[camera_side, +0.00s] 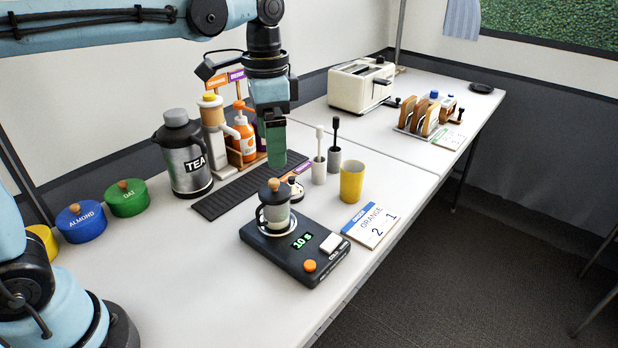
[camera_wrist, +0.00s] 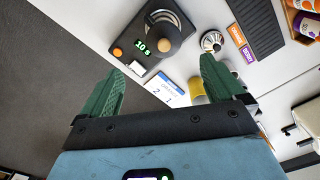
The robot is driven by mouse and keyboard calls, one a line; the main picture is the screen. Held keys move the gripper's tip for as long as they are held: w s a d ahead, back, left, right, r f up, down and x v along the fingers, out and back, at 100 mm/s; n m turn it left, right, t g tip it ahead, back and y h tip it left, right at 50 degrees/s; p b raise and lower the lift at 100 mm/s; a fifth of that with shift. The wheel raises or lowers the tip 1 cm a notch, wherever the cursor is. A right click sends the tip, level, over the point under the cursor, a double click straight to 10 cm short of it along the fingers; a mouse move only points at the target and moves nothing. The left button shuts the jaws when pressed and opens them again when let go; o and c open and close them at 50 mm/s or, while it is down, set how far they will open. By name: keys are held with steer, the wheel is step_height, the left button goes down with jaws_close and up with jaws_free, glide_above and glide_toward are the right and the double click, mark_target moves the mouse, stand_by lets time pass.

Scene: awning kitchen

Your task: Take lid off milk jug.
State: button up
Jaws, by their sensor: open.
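In the wrist view the lid (camera_wrist: 152,45) and knob (camera_wrist: 163,29) show from above, beyond the fingertips. My gripper (camera_side: 276,162) is above the jug, apart from it, fingers pointing down. In the wrist view my gripper (camera_wrist: 160,65) has its two green fingers wide apart with nothing between them.
A tea flask (camera_side: 185,160), bottles and a dark mat (camera_side: 235,195) lie behind. Blue (camera_side: 82,225) and green (camera_side: 126,202) pots are left. The front-left table (camera_side: 190,290) is clear.

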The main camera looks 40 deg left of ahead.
mark_target(274, 180)
step_height(274, 180, down, 4)
steer(key=shift+r, duration=0.2)
steer(key=shift+w+a+f, duration=0.1)
steer(key=shift+a+f, duration=0.05)
steer(key=shift+f, duration=1.2)
steer(key=shift+w+a+f, duration=0.1)
steer(key=shift+f, duration=1.25)
steer(key=c, duration=1.1)
steer(key=shift+r, duration=0.2)
